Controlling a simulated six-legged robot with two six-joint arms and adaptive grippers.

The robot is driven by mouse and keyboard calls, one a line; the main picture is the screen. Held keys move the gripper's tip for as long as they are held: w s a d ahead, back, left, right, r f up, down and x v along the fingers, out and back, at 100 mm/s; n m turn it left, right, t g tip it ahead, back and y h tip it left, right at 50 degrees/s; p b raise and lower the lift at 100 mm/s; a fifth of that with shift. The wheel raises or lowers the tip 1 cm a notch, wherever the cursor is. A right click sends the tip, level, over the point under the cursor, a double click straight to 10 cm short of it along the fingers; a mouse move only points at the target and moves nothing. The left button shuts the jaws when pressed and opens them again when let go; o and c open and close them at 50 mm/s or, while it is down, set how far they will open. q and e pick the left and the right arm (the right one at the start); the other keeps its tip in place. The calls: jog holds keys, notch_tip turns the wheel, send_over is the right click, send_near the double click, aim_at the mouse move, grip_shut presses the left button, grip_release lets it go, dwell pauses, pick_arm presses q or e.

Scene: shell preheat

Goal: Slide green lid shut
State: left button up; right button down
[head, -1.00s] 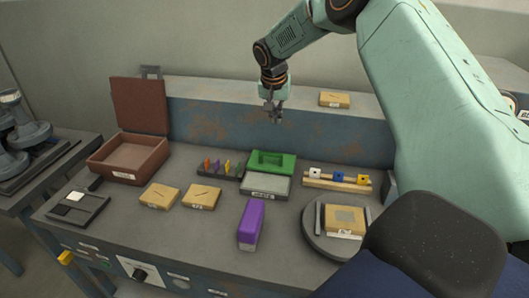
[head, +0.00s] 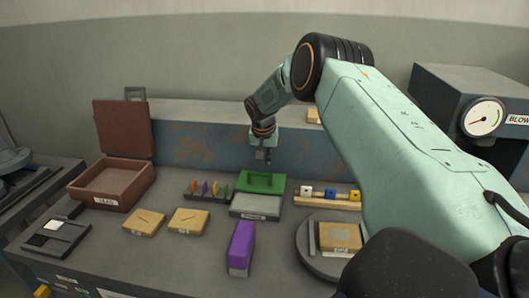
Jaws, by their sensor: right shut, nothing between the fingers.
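The green lid (head: 265,190) lies at the middle of the bench, with a raised or recessed part in its top. It sits behind a pale grey-topped box (head: 256,206) with a label on its front, which is left uncovered. My right gripper (head: 263,159) is shut and empty, pointing down just above the back edge of the lid. I cannot tell whether its tips touch the lid. My left gripper is not in view.
A rack of coloured pegs (head: 207,195) stands left of the lid and a wooden block rack (head: 325,203) right of it. A purple block (head: 242,246) and a round turntable (head: 309,262) are in front. An open brown box (head: 120,190) stands left.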

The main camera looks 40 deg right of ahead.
aim_at(263, 182)
jog(key=shift+a+f, duration=0.1)
jog(key=shift+a, duration=0.2)
jog(key=shift+s+a+f+p, duration=0.15)
jog(key=shift+a+p, duration=0.15)
jog(key=shift+a, duration=0.25)
jog(key=shift+s+a+r, duration=0.2)
jog(key=shift+s+a, duration=0.5)
jog(key=shift+s, duration=0.2)
jog(key=shift+a+f, duration=0.1)
jog(key=shift+a, duration=0.05)
jog(key=shift+w, duration=0.15)
jog(key=shift+s, duration=0.2)
